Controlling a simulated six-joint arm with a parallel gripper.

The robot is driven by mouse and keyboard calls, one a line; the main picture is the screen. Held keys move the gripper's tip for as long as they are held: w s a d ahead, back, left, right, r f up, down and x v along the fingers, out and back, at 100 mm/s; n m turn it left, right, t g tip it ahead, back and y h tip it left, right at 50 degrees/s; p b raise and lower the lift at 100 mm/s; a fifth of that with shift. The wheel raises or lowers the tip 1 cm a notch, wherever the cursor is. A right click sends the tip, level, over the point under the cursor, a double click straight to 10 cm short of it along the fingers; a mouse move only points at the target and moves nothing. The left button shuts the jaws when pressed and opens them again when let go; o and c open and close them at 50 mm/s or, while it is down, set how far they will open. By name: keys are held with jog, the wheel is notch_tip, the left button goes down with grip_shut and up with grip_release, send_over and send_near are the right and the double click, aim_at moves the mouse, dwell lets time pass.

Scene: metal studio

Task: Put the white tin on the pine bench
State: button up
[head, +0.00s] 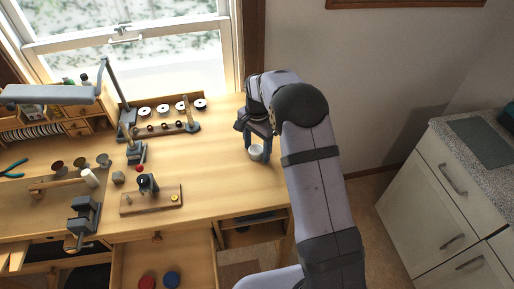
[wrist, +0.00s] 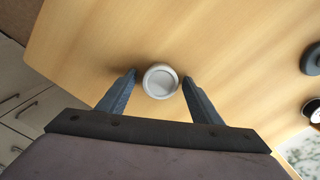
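The white tin (head: 256,153) is a small round tin at the right part of the pine bench (head: 222,178). In the wrist view the white tin (wrist: 160,81) shows from above, between the tips of my gripper's two fingers. My gripper (wrist: 159,82) is open, with a gap between each finger and the tin. In the head view my gripper (head: 259,145) reaches down over the tin. I cannot tell exactly whether the tin's base touches the bench, though it appears to rest on it.
A wooden rack of white-topped spools (head: 163,110) stands at the bench's back. A small board with a dark tool (head: 151,199) and a vise (head: 83,215) are left. An open drawer (head: 163,262) holds a red and a blue tin. Bench surface around the white tin is clear.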

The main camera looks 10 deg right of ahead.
aim_at(257, 149)
jog(key=shift+r, duration=0.1)
notch_tip(257, 149, up, 12)
jog(key=b, duration=0.3)
dwell(0.4)
jog(key=shift+r, duration=0.1)
jog(key=s+f+n, duration=0.3)
jog(key=s, duration=0.6)
jog(key=s+d+f+n, duration=0.1)
jog(key=s+f+n, duration=0.2)
jog(key=s, duration=0.7)
jog(key=s+f+n, duration=0.3)
jog(key=s+n, duration=0.2)
jog(key=s, duration=0.5)
jog(key=shift+d, duration=0.35)
jog(key=shift+f, duration=0.1)
notch_tip(257, 149, down, 52)
jog(key=b, duration=5.1)
jog(key=shift+b, duration=0.4)
